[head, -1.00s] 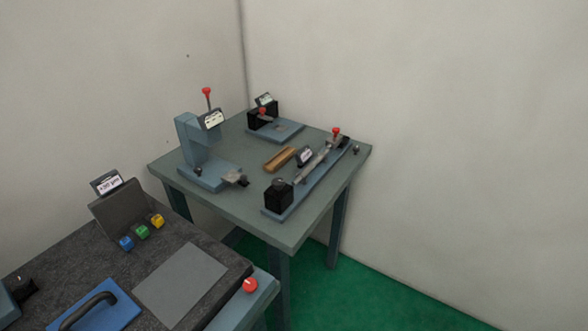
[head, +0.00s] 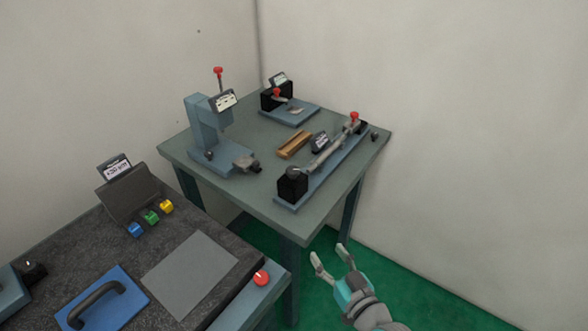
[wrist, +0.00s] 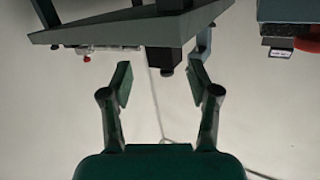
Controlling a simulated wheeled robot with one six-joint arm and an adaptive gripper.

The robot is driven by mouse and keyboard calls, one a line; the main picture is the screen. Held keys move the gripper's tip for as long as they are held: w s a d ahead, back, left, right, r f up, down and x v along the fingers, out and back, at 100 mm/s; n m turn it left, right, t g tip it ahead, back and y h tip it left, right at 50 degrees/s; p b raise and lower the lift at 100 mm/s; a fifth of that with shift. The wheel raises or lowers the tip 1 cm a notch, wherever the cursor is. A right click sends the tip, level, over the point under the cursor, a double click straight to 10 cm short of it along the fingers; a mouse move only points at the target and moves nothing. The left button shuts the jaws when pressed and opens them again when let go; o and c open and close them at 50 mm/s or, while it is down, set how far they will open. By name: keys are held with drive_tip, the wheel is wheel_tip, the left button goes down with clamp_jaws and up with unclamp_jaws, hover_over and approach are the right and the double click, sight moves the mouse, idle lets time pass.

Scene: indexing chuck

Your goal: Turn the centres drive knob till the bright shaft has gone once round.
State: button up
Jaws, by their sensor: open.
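The centres stand on the green-grey table, with a blue base rail (head: 327,178) and a black drive box (head: 291,188) at the near end. The bright shaft (head: 331,153) runs from there towards the red-topped far end (head: 354,117). My gripper (head: 330,257) is open and empty, in front of and below the table's near right edge, apart from the knob. In the wrist view, which looks upside down, the black box (wrist: 163,56) with its knob shows beyond my open fingers (wrist: 160,78).
The table (head: 250,196) also carries a blue press (head: 205,125), a wooden block (head: 294,144) and another black-box device (head: 278,98). A dark bench with a red button (head: 262,278) stands at the near left. Open green floor lies to the right.

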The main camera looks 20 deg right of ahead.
sight(297, 173)
drive_tip(key=w+r+n+t+y, duration=0.1)
drive_tip(key=w+r+n+y, duration=0.25)
drive_tip(key=w+r, duration=0.75)
drive_tip(key=x, duration=1)
drive_tip(key=shift+w+d+f, duration=0.25)
drive_tip(key=shift+w, duration=0.1)
drive_tip(key=c, duration=1.1)
